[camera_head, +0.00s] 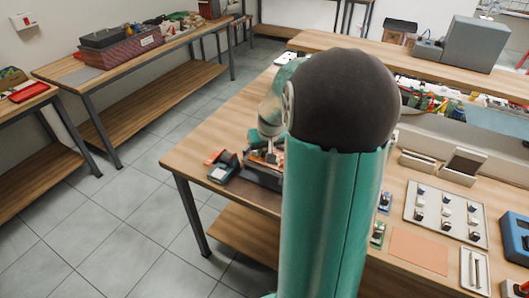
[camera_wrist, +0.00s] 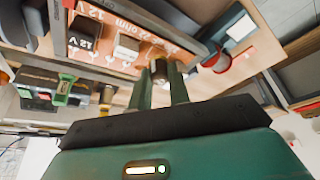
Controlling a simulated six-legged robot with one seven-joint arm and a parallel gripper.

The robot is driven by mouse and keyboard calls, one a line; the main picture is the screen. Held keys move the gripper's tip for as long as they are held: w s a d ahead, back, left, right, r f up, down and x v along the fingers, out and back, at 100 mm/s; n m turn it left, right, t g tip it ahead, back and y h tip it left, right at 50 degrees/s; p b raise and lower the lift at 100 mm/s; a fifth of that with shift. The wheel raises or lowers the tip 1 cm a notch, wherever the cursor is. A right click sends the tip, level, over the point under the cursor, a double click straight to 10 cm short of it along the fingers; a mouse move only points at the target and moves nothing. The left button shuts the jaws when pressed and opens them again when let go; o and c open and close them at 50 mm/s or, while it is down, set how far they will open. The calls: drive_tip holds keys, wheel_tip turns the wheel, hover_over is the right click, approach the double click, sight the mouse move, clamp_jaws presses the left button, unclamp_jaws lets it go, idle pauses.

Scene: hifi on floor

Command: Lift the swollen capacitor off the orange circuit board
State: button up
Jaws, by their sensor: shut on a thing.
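The orange circuit board (camera_wrist: 150,52) shows upper left in the wrist view, with printed white lettering such as "12 V" and "ohm". A black block (camera_wrist: 85,33) and a pale block (camera_wrist: 127,47) sit on it. My gripper (camera_wrist: 160,78) has its two green fingers closed around a small dark cylinder with a metallic look, the capacitor (camera_wrist: 159,69). It overlaps the board's edge in the picture; I cannot tell whether it touches the board. In the head view my arm hides most of the work spot, and only a bit of the orange board (camera_head: 268,157) shows.
A dark blue and red device (camera_head: 222,168) stands left of the board near the table's corner. Right of my arm lie a pale tray of small parts (camera_head: 445,213), a flat orange sheet (camera_head: 418,250) and a blue box (camera_head: 516,238). Side benches (camera_head: 150,62) stand left across open floor.

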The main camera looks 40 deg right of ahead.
drive_tip(key=s+a+r, duration=0.1)
drive_tip(key=a+r, duration=1.3)
drive_tip(key=r, duration=0.2)
drive_tip(key=shift+r, duration=0.4)
idle(0.4)
